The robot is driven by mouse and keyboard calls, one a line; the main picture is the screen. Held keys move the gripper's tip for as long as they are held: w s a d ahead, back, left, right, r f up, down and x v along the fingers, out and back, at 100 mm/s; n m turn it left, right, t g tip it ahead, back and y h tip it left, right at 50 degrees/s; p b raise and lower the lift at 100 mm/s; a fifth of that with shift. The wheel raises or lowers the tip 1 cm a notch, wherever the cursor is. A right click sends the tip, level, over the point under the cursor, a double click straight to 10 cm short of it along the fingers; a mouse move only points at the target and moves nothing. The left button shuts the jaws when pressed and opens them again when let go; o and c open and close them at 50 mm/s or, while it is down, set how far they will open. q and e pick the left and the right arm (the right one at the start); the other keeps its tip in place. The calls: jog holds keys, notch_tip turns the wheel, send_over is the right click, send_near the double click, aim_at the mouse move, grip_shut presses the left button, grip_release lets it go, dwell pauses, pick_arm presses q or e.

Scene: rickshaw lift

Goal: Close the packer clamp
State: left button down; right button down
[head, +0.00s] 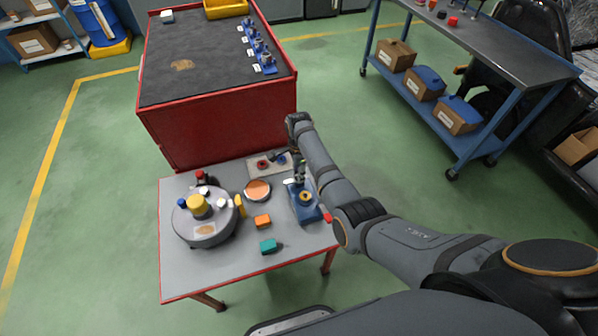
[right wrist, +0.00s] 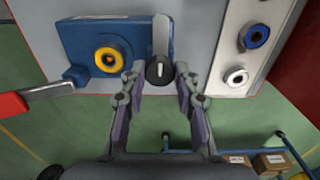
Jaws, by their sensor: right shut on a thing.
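The blue clamp device (head: 307,212) with a yellow ring stands at the right side of the small grey table; I take it for the packer clamp. It also shows in the right wrist view (right wrist: 80,25), with a grey lever (right wrist: 161,35) ending in a dark round knob (right wrist: 158,72). My right gripper (right wrist: 160,78) has its two fingertips on either side of the knob, shut on it. In the head view my right gripper (head: 299,176) is at the back of the device, partly hidden. A red-tipped lever (right wrist: 15,104) sticks out to the left. My left gripper is not in view.
A round grey turntable (head: 205,227) with several small parts stands at the left. An orange dish (head: 257,190), an orange block (head: 263,222) and a teal block (head: 268,247) lie between. A button panel (right wrist: 230,55) is beside the device. A red cabinet (head: 220,125) stands behind.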

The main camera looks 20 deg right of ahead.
jog(key=n+p, duration=0.3)
jog(key=shift+r, duration=0.2)
jog(key=n+p, duration=0.1)
jog(key=n, duration=0.2)
jog(key=shift+n+p, duration=0.35)
jog(key=shift+n, duration=0.05)
jog(key=n+p, duration=0.1)
jog(key=n, duration=0.4)
jog(key=shift+f+n, duration=0.1)
jog(key=shift+n, duration=0.2)
jog(key=n+p, duration=0.1)
jog(key=n, duration=0.4)
jog(key=shift+f+n, duration=0.1)
jog(key=shift+n, duration=0.3)
jog(key=c, duration=1)
grip_release()
